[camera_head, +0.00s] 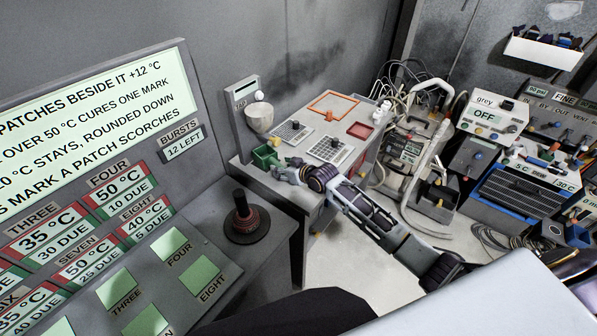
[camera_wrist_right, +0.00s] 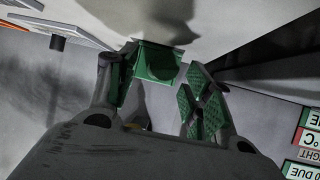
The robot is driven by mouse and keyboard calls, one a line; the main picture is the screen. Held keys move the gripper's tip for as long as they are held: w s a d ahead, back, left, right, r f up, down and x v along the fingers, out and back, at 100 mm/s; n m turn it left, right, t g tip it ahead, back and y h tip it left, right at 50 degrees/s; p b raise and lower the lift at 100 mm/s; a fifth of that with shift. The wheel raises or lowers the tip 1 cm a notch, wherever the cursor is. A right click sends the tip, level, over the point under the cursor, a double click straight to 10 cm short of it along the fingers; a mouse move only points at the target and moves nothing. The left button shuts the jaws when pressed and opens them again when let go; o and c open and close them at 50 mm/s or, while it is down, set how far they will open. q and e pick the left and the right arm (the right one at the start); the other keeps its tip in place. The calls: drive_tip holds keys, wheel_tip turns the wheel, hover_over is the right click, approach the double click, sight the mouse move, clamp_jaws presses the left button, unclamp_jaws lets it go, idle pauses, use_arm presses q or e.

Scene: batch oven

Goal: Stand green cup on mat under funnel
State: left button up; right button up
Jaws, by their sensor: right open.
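The green cup (camera_head: 265,157) stands on the near left corner of the grey bench, just below the pale funnel (camera_head: 259,118). My right gripper (camera_head: 279,170) is at the cup's near right side. In the right wrist view the boxy green cup (camera_wrist_right: 158,64) is beyond and between the spread fingers of the open right gripper (camera_wrist_right: 160,92). It looks close to the left finger; I cannot tell whether they touch. The mat under the funnel cannot be made out. My left gripper is not in view.
The grey bench (camera_head: 291,188) also carries two keypads (camera_head: 329,149), an orange frame (camera_head: 333,104) and a red tray (camera_head: 360,130). Cables and machines crowd the right side.

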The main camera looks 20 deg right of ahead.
drive_tip(key=v, duration=1)
idle(0.3)
idle(3.1)
drive_tip(key=shift+s, duration=0.1)
